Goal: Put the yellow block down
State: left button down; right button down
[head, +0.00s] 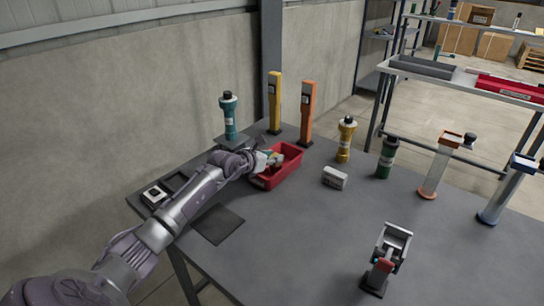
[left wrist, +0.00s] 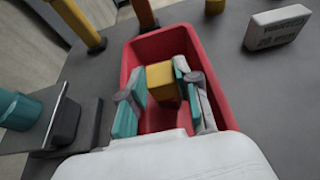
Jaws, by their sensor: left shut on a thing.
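The yellow block (left wrist: 162,82) shows in the left wrist view between the teal finger pads of my left gripper (left wrist: 161,93). The gripper is shut on it, inside or just over the red bin (left wrist: 149,46). I cannot tell whether the block touches the bin floor. In the head view my left gripper (head: 268,160) reaches over the left part of the red bin (head: 284,171), and the block is mostly hidden there. My right gripper is not in view.
A white labelled box (head: 335,177) lies right of the bin. A yellow post (head: 274,103), an orange post (head: 308,112) and a teal bottle-like device (head: 229,117) stand behind. A dark mat (head: 218,224) lies in front. The table's (head: 300,240) front middle is clear.

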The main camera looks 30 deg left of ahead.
pick_arm(q)
jog(key=c, duration=0.8)
grip_release()
jog(key=shift+r+p, duration=0.3)
jog(key=shift+r, duration=0.05)
jog(key=v, duration=1.2)
jog(key=shift+d, duration=0.1)
